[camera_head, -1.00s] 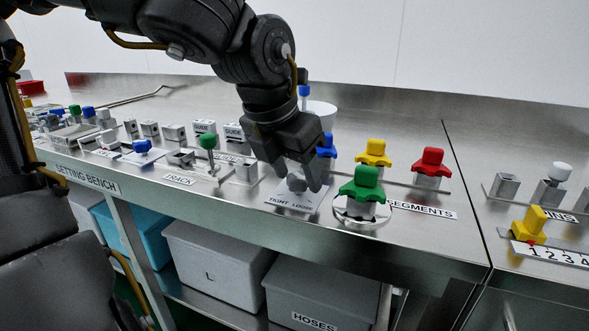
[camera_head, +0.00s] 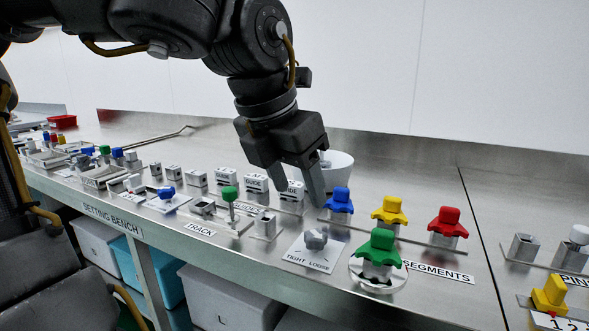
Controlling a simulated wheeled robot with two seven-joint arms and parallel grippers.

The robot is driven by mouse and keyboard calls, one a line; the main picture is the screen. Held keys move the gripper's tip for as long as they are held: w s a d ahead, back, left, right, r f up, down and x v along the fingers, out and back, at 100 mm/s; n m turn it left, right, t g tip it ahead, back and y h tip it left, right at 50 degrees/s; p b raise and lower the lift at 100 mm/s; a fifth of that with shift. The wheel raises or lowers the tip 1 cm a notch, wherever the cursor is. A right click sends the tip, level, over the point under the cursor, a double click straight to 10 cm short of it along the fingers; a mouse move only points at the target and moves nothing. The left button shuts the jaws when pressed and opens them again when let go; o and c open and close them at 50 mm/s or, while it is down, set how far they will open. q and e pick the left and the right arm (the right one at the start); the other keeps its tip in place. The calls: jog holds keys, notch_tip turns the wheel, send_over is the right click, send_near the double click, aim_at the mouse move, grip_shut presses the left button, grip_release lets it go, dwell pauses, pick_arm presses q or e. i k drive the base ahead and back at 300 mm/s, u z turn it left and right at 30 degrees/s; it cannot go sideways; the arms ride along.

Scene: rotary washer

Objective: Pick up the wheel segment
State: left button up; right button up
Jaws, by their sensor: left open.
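The wheel segments are coloured knob-topped pieces at the right of the bench, by the SEGMENTS label (camera_head: 437,272). A blue one (camera_head: 340,201), a yellow one (camera_head: 390,211) and a red one (camera_head: 447,223) stand in a row on grey blocks. A green one (camera_head: 379,246) stands in front on a round plate. My left gripper (camera_head: 298,200) is open and empty, pointing down, above the bench and just left of the blue segment. It hides part of a GUIDE block. My right gripper is out of view.
A white cup (camera_head: 336,172) stands behind the blue segment. A grey knob (camera_head: 316,239) sits on the TIGHT LOOSE plate in front. GUIDE blocks (camera_head: 255,183) and a green-topped lever (camera_head: 229,195) are to the left. A yellow piece (camera_head: 549,293) is at far right.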

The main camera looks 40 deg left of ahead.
aim_at(381, 249)
jog(key=k, duration=1)
